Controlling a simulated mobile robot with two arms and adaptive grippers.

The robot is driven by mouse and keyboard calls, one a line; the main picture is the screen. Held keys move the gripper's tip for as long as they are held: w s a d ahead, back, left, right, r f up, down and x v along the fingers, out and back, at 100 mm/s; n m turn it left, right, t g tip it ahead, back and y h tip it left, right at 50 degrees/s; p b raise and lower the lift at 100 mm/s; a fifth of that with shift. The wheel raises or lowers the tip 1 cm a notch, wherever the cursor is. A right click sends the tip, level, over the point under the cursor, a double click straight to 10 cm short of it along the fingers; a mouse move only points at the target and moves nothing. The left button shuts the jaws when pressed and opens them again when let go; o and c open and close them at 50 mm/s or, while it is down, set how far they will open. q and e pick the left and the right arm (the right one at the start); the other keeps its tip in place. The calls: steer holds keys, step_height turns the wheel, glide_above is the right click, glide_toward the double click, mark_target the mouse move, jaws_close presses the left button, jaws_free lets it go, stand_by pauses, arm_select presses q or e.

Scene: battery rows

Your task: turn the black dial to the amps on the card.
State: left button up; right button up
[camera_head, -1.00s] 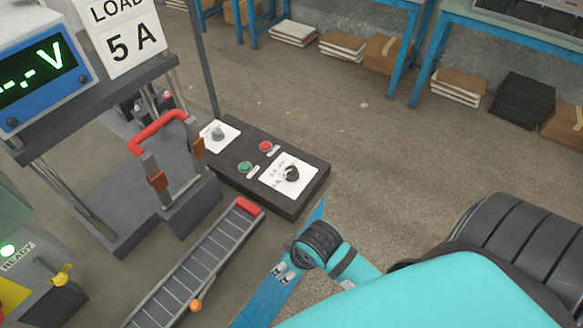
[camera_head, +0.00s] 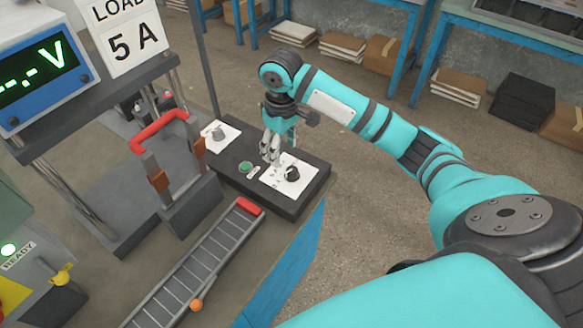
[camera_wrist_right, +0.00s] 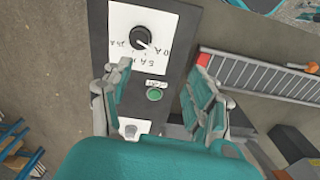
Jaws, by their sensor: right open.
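The black dial (camera_head: 292,173) sits on a white plate at the right end of the dark control box; it also shows in the right wrist view (camera_wrist_right: 140,37). Amp markings ring it; one reads 5 A. A pale mark shows on the dial's lower right in the wrist view, on the side of a marking like 10 A. The card (camera_head: 120,36) reads LOAD 5 A. My right gripper (camera_head: 270,152) is open and empty above the box, left of the dial and apart from it. My left gripper is out of view.
A green button (camera_head: 245,167) and a grey knob (camera_head: 217,134) are on the same box (camera_head: 277,202). A red-handled fixture (camera_head: 160,130) stands to its left. A ladder-like rail (camera_head: 200,260) lies in front. A meter (camera_head: 40,70) shows dashes and V.

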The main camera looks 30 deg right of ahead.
steer(key=m, duration=0.1)
glide_toward(292, 169)
step_height(292, 169, down, 10)
steer(key=shift+w+r+p, duration=0.1)
steer(key=shift+r+p, duration=0.05)
steer(key=shift+p, duration=0.15)
stand_by(0.4)
steer(key=c, duration=1.1)
